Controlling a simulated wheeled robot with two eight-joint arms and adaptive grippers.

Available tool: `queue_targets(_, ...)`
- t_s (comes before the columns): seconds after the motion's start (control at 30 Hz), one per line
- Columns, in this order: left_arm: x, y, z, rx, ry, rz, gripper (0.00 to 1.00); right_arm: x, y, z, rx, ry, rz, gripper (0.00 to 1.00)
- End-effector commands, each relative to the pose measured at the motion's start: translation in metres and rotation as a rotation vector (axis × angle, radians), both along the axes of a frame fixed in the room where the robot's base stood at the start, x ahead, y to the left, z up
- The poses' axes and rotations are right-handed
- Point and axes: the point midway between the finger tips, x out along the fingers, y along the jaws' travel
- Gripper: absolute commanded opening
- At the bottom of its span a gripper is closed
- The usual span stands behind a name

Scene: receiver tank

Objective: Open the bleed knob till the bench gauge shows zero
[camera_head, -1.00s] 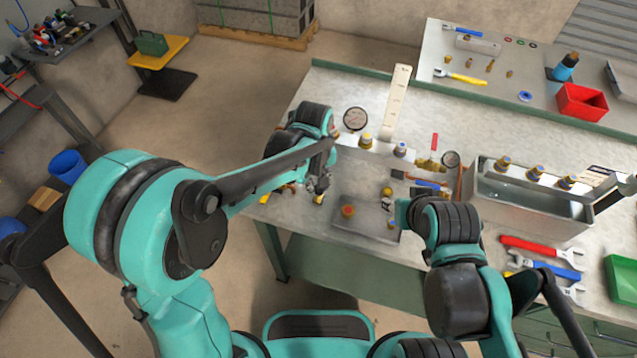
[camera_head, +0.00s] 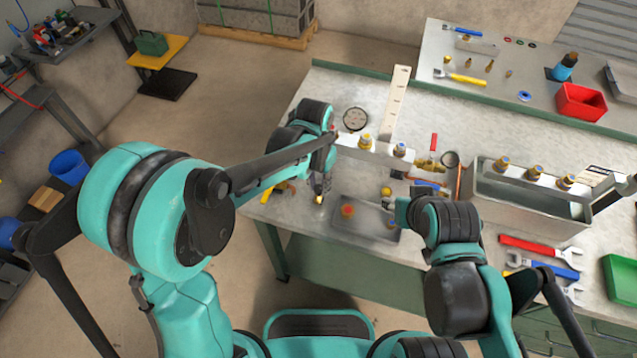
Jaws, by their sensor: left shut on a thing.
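My left gripper (camera_head: 321,189) points down over the bench's left front and is shut on a small brass-coloured piece (camera_head: 319,200). The fingers hide most of it, and I cannot tell whether it is the bleed knob. A round gauge with a pale face (camera_head: 355,119) lies behind the gripper; a smaller round gauge (camera_head: 450,159) is farther right, beside a brass valve with a red handle (camera_head: 433,142). Neither reading is legible. My right arm reaches in over the bench front; its gripper (camera_head: 402,212) is mostly hidden, and its jaws cannot be made out.
A pale block (camera_head: 381,150) with capped fittings stands behind.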

Motion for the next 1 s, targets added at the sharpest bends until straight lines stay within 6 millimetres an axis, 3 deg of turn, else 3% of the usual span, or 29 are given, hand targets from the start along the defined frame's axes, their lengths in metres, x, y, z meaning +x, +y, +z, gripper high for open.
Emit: queue_targets(1.0, 0.0001, -0.0016, 0.0, 0.0, 0.0, -0.964, 0.0, 0.0, 0.0, 0.0034, 0.0, 0.0, 0.0, 0.4)
